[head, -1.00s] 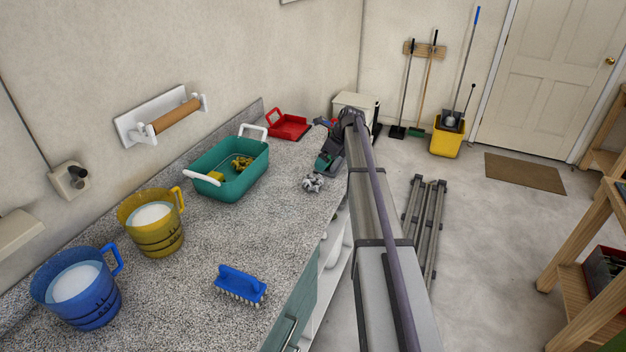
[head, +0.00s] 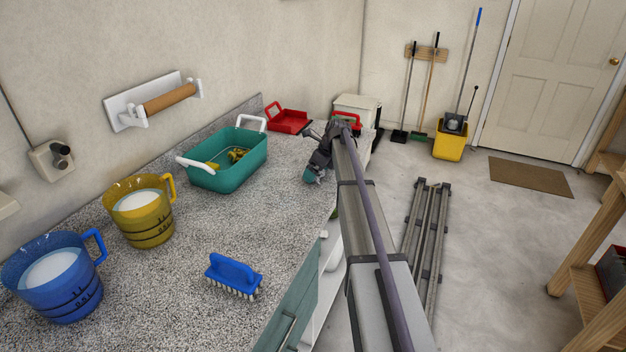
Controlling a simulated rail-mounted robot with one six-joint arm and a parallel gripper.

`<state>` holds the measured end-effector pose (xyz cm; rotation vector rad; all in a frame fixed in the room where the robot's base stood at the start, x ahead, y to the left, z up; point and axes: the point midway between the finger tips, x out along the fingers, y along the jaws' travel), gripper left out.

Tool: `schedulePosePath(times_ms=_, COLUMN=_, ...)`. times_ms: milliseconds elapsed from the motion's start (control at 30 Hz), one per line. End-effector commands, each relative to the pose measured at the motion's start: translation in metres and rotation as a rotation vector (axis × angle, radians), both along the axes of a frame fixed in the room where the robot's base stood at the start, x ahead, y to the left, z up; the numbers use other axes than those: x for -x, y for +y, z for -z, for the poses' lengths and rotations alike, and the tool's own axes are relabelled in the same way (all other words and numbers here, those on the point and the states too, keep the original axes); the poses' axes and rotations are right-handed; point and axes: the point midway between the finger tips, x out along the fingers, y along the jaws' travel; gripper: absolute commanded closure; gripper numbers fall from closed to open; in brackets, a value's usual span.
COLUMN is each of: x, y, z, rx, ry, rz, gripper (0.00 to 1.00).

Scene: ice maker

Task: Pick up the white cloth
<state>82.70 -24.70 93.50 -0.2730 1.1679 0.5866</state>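My gripper (head: 313,174) is low over the counter, near its front edge and right of the teal tub. It is small and far off in the head view, and its fingers cannot be made out. A small pale grey-white patch (head: 320,175) shows at the fingertips, where a crumpled whitish thing, perhaps the white cloth, lay a second ago. The gripper hides most of it. I cannot tell whether the fingers are around it or only above it.
The teal tub (head: 215,176) with yellow things stands left of my gripper. A red tray (head: 289,122) is behind. A blue brush (head: 233,274), yellow jug (head: 150,228) and blue jug (head: 62,300) stand nearer on the speckled counter (head: 190,262). A white bin (head: 358,106) is beyond.

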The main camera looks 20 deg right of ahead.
Motion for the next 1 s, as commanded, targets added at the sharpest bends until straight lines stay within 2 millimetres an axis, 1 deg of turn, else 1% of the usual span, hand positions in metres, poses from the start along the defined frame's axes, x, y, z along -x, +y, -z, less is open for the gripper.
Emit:
schedulePosePath(times_ms=67, x=0.0, y=0.0, z=-0.001, rx=0.0, ry=0.0, rz=0.0, gripper=0.02)
schedulePosePath(times_ms=300, x=0.0, y=0.0, z=-0.001, rx=0.0, ry=0.0, rz=0.0, gripper=0.25)
schedulePosePath(times_ms=367, x=0.0, y=0.0, z=-0.001, rx=0.0, ry=0.0, rz=0.0, gripper=0.3)
schedulePosePath(times_ms=567, x=0.0, y=0.0, z=-0.002, rx=0.0, ry=0.0, rz=-0.001, gripper=0.31)
schedulePosePath(times_ms=633, x=0.0, y=0.0, z=-0.006, rx=0.0, ry=0.0, rz=-0.001, gripper=0.31)
schedulePosePath(times_ms=767, x=0.0, y=0.0, z=-0.026, rx=0.0, ry=0.0, rz=-0.001, gripper=0.31)
schedulePosePath(times_ms=1000, x=0.0, y=0.0, z=-0.086, rx=0.0, ry=0.0, rz=0.0, gripper=0.31)
